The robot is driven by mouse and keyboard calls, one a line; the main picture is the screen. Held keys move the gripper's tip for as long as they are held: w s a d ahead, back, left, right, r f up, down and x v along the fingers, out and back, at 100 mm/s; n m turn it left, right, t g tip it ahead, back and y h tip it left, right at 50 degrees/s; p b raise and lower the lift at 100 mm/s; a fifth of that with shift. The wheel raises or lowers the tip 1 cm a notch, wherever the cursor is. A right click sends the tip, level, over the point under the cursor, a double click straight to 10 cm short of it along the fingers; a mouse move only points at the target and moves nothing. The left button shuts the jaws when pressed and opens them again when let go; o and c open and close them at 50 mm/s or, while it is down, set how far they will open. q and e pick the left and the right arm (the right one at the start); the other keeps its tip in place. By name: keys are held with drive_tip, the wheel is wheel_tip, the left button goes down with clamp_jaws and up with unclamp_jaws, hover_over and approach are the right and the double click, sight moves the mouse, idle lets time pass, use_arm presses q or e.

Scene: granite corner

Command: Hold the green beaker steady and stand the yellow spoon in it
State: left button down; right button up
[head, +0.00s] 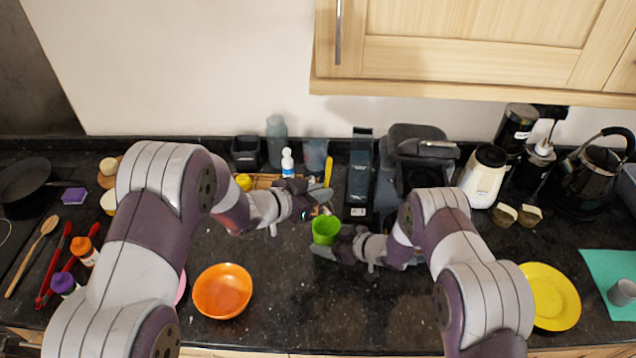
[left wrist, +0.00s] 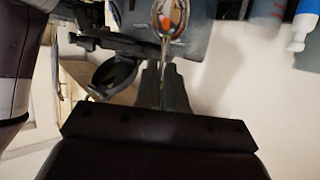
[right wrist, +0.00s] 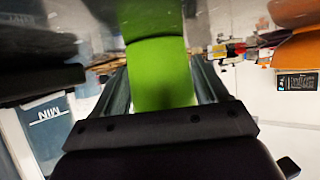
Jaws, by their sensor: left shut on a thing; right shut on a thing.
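The green beaker (head: 325,231) stands upright on the dark counter, near the middle. My right gripper (head: 338,245) is shut on it from the right; the beaker also fills the space between the fingers in the right wrist view (right wrist: 160,72). My left gripper (head: 314,197) is shut on the yellow spoon (head: 328,170), just behind and above the beaker. The spoon's yellow handle rises above the fingers. Its shiny metal bowl shows beyond the fingertips in the left wrist view (left wrist: 170,16). The bowl's exact place relative to the beaker's mouth is hard to tell.
An orange bowl (head: 222,290) sits at front left and a yellow plate (head: 550,296) at front right. A white bottle (head: 288,164) and a coffee machine (head: 418,160) stand behind the grippers. The counter in front of the beaker is clear.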

use_arm(q)
drive_tip(key=shift+f, duration=4.5)
drive_tip(key=c, duration=1.1)
unclamp_jaws()
drive_tip(key=shift+c, duration=0.2)
drive_tip(key=v, duration=1.2)
use_arm(e)
drive_tip(key=o, duration=0.8)
